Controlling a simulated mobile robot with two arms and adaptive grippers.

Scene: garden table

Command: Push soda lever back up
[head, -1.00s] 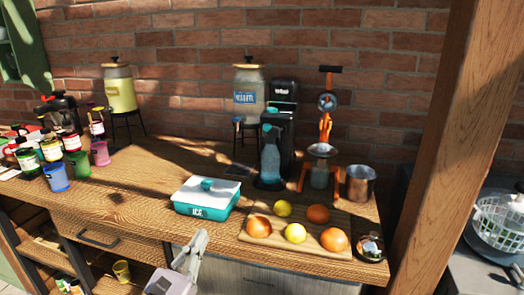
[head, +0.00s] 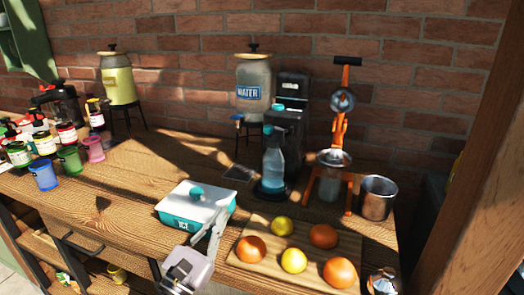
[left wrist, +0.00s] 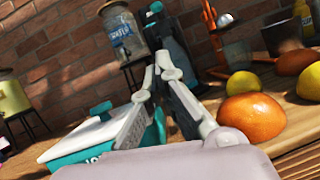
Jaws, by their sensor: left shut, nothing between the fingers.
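The black soda machine (head: 293,95) stands at the back of the wooden table against the brick wall. A blue clear bottle (head: 272,168) stands upright at its front. A small teal piece (head: 277,107), which may be the lever, shows on the machine's upper front; its exact position is hard to tell. My left gripper (head: 217,228) is shut and empty, in front of the machine and beside the ice box. In the left wrist view its fingers (left wrist: 160,68) meet in front of the soda machine and partly hide it. My right gripper is not in view.
The white and teal ice box (head: 196,206) lies close to my left gripper. A board (head: 318,255) with oranges and lemons is to the right. A water dispenser (head: 252,85), orange juicer (head: 340,125) and metal cup (head: 377,198) stand near the machine. Jars and cups crowd the left.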

